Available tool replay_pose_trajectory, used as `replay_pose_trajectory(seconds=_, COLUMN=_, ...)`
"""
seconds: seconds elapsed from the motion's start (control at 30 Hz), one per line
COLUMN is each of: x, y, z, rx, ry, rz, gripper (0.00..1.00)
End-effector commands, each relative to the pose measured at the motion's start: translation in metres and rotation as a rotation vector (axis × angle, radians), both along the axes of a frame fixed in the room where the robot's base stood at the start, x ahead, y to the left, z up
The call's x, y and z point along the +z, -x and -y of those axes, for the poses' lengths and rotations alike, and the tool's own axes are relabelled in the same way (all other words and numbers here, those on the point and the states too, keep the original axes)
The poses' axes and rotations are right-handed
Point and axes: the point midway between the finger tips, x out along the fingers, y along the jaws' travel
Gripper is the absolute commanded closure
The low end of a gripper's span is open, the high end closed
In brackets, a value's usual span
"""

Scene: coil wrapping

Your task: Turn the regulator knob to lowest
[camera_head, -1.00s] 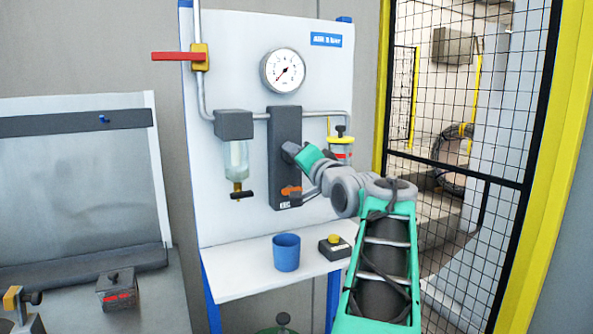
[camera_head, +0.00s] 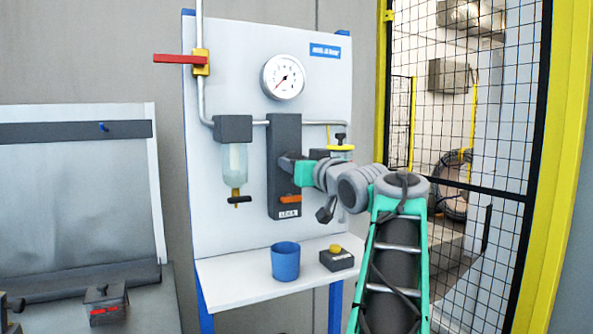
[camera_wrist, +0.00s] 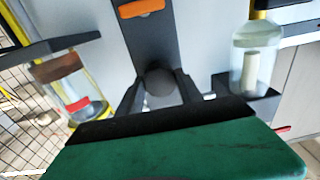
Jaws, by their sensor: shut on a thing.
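The regulator is a dark grey upright block (camera_head: 284,135) on the white panel, with an orange lever (camera_head: 290,198) near its bottom. Its round dark knob (camera_wrist: 160,84) shows between my fingers in the wrist view. My gripper (camera_head: 288,165) is at the block's middle height and hides the knob in the head view. In the wrist view my gripper (camera_wrist: 160,92) has a finger on each side of the knob and is shut on it. The round pressure gauge (camera_head: 283,77) sits above the block; its needle points to the lower left.
A clear filter bowl (camera_head: 234,160) hangs left of the block, and a yellow-collared bowl (camera_head: 340,150) is at the right, partly behind my arm. A blue cup (camera_head: 285,262) and a yellow-button box (camera_head: 337,257) stand on the shelf below. A mesh fence (camera_head: 450,165) is at the right.

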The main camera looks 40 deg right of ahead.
Motion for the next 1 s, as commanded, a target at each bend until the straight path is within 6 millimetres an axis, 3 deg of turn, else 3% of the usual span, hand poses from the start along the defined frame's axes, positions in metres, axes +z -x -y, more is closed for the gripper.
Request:
replay_pose_trajectory(seconds=0.4, x=-0.0001, y=-0.0001, z=-0.0003, rx=0.001, ry=0.154, rz=-0.045, gripper=0.98)
replay_pose_trajectory(seconds=0.87, x=0.0004, y=0.0, z=-0.0001, rx=0.0, ry=0.165, rz=-0.049, gripper=0.98)
replay_pose_trajectory(seconds=0.9, x=0.0004, y=0.0, z=-0.0001, rx=0.0, ry=0.165, rz=-0.049, gripper=0.55)
replay_pose_trajectory(seconds=1.0, x=0.0004, y=0.0, z=0.0, rx=0.0, ry=0.165, rz=-0.049, gripper=0.47)
